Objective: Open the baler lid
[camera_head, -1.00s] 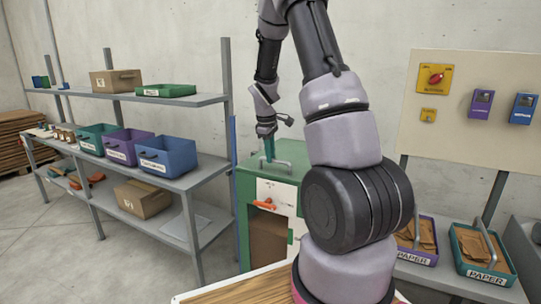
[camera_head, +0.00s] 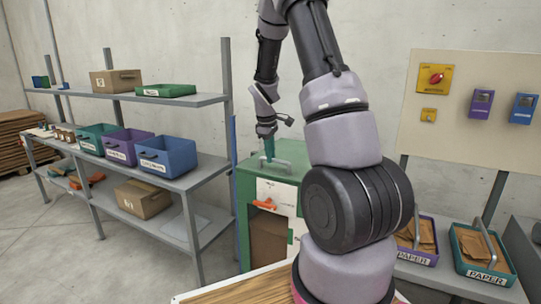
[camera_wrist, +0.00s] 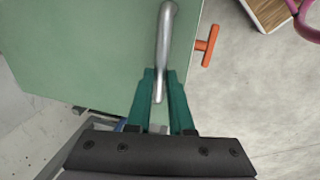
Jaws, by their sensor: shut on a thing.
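The baler is a green box-shaped machine with a green lid (camera_head: 250,172) on top, lying flat and closed as far as I can see. A metal bar handle (camera_head: 285,163) stands on the lid; it also shows in the wrist view (camera_wrist: 166,35). My gripper (camera_head: 269,153) is over the lid, with its teal fingers pointing down at the handle. In the wrist view my gripper (camera_wrist: 160,90) is shut on the handle, one finger on each side. An orange latch handle (camera_head: 265,204) sits on the baler's white front panel. My arm hides the baler's right side.
A grey shelf rack (camera_head: 190,178) with bins and boxes stands to the left. A board (camera_head: 462,120) with a red-knobbed yellow switch hangs at the right, above paper bins (camera_head: 478,272). A wooden surface (camera_head: 250,290) is in front of the baler.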

